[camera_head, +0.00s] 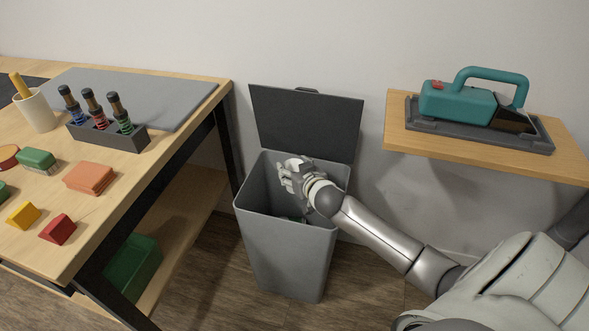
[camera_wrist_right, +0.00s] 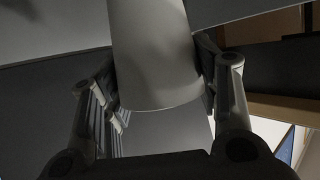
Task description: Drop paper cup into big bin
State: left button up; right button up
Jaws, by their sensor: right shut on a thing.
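The big bin (camera_head: 285,250) is a tall grey bin on the floor with its dark lid (camera_head: 305,120) raised at the back. My right gripper (camera_head: 287,174) is at the bin's opening, over the inside of the bin. In the right wrist view, my right gripper (camera_wrist_right: 160,115) is shut on the pale paper cup (camera_wrist_right: 155,55), which sits between its fingers. The cup's top runs out of that picture. In the head view I cannot clearly make out the cup apart from the gripper. My left gripper is not in view.
A workbench (camera_head: 130,180) at the left carries a dark rack (camera_head: 110,135), a white cup with a yellow handle (camera_head: 38,112) and coloured blocks. A green crate (camera_head: 135,265) is beneath it. A wooden shelf (camera_head: 400,140) with a teal tool (camera_head: 455,105) is at the right.

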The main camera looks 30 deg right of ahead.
jog(key=o, duration=0.8)
jog(key=v, duration=1.2)
jog(key=shift+r, duration=0.15)
